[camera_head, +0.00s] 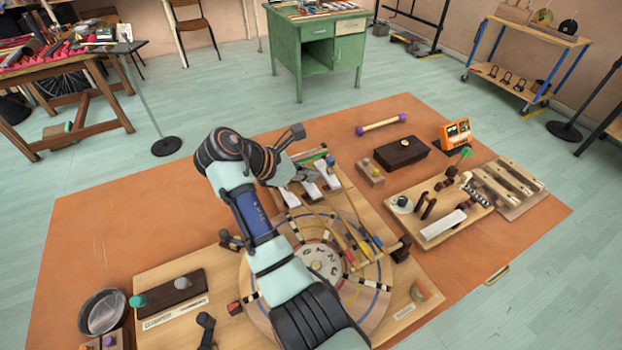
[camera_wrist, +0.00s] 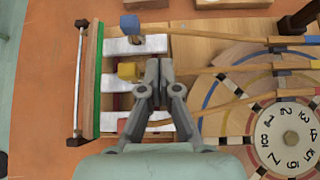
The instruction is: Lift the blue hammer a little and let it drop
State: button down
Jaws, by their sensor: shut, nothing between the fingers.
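The blue hammer has a blue cube head (camera_wrist: 129,23) over the top white bar in the wrist view, with a thin wooden stick running right. In the head view its head (camera_head: 330,160) is small, at the far end of the bars. My gripper (camera_wrist: 160,64) is shut and empty. Its fingertips are over the yellow hammer's stick, beside the yellow head (camera_wrist: 127,70), and apart from the blue hammer. In the head view my gripper (camera_head: 314,176) is above the bars, partly hidden by its own wrist.
A red hammer (camera_wrist: 128,124) lies nearest my wrist, partly behind the fingers. A numbered round dial (camera_head: 322,262) stands beside the sticks. A dark wooden box (camera_head: 401,153) and an orange device (camera_head: 456,133) are to the right. Bare orange mat (camera_head: 120,230) lies left.

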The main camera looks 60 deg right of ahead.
jog(key=b+x, duration=0.3)
jog(key=x, duration=0.4)
jog(key=shift+f, duration=0.2)
jog(key=shift+r, duration=0.1)
